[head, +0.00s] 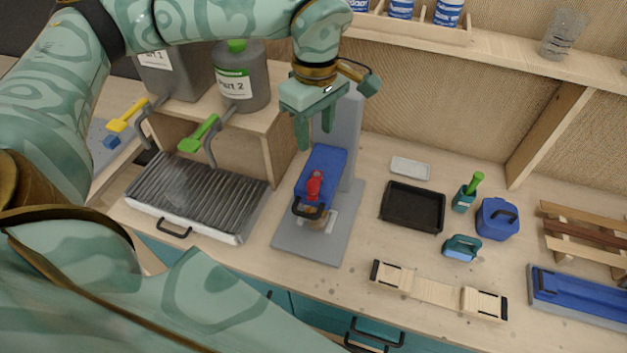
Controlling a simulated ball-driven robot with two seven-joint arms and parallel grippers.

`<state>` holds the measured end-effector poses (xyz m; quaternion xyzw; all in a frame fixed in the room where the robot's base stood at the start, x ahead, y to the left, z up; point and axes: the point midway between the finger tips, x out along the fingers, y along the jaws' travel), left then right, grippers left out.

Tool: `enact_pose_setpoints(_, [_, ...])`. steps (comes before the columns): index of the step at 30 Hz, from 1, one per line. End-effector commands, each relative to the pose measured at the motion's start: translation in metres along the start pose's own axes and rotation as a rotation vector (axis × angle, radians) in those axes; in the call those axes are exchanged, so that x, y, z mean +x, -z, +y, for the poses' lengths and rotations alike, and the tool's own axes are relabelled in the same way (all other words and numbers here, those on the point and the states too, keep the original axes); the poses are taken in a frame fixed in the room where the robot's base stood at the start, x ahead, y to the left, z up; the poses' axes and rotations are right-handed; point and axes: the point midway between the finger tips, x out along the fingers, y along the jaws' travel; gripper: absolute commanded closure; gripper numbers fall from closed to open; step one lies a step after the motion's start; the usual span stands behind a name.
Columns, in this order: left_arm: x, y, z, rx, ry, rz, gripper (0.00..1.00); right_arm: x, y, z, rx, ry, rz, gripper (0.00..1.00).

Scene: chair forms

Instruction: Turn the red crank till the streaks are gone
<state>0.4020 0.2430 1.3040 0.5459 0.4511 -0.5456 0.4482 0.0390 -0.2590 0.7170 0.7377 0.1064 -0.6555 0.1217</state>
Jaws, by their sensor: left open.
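The red crank (314,186) is a small red piece on the front of a blue machine head (323,166). This head is on a grey stand with a flat base plate (309,247). A dark curved handle (304,211) shows just below the red part. A small cup (319,222) with tan contents stands under the head, partly hidden; I cannot make out streaks in it. My left gripper (315,138) is open and empty, pointing down above and behind the blue head, apart from the red crank. My right gripper is not in view.
Grey bottles with green (203,134) and yellow (127,115) levers stand at the left behind a ribbed tray (197,196). A black tray (412,206), a blue container (496,219) and a wooden form (438,290) are to the right.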

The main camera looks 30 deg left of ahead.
Motion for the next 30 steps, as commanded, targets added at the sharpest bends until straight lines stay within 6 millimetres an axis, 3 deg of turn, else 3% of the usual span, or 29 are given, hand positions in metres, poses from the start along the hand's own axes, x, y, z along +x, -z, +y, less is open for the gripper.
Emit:
enact_pose_setpoints(5, [0.032, 0.0, -0.001, -0.001, 0.006, 0.0, 0.54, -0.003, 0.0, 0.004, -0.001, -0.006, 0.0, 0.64])
enact_pose_setpoints(12, [0.094, 0.0, -0.001, -0.003, 0.006, -0.001, 0.54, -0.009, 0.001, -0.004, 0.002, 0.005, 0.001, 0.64])
enact_pose_setpoints(18, [0.135, 0.0, -0.001, -0.004, 0.003, 0.0, 0.54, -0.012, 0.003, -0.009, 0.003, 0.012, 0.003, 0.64])
enact_pose_setpoints(24, [0.155, 0.0, 0.0, -0.004, 0.0, 0.0, 0.54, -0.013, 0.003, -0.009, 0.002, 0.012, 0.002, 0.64])
enact_pose_setpoints(30, [0.158, 0.0, 0.0, -0.004, -0.001, 0.0, 0.54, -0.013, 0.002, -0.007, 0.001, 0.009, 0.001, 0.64])
